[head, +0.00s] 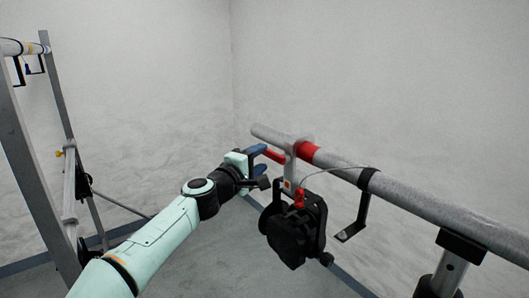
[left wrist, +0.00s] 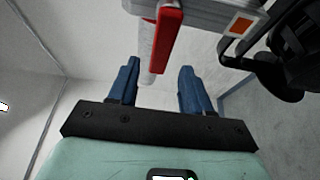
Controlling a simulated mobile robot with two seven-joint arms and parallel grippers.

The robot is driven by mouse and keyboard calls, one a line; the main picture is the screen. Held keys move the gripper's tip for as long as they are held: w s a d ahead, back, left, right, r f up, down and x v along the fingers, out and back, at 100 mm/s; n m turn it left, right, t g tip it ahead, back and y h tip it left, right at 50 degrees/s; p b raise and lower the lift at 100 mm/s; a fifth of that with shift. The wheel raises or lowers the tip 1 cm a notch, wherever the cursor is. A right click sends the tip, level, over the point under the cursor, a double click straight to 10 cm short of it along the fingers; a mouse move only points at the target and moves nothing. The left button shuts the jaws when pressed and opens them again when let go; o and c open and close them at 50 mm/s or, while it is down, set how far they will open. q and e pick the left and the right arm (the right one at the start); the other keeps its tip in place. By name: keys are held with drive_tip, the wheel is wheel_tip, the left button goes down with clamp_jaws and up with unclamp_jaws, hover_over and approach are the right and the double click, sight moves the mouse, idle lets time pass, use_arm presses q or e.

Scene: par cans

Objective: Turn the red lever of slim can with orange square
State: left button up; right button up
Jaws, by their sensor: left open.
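The slim can (head: 293,225) is a black lamp hanging by a grey clamp from a grey pipe (head: 420,205). A small orange square (head: 287,184) is on its clamp, and it also shows in the left wrist view (left wrist: 242,23). The red lever (head: 274,156) sticks out to the left from the clamp; in the left wrist view the lever (left wrist: 165,38) shows at top centre. My left gripper (head: 262,158) is open with blue fingers, close to the lever. In the left wrist view the lever lies beyond the gap between the fingertips (left wrist: 159,78), and contact cannot be told. My right gripper is out of view.
A red band (head: 308,151) circles the pipe beside the clamp. A black bracket (head: 358,215) and a cable hang from the pipe to the right. A metal stand (head: 447,265) holds the pipe. Another frame (head: 40,180) stands at the left.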

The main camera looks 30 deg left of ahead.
sight(266, 153)
use_arm(q)
drive_tip(key=shift+w+a+p, duration=0.1)
drive_tip(key=shift+w+p, duration=0.2)
drive_tip(key=shift+w, duration=1.25)
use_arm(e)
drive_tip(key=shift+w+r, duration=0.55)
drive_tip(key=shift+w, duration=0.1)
use_arm(q)
drive_tip(key=shift+s, duration=0.1)
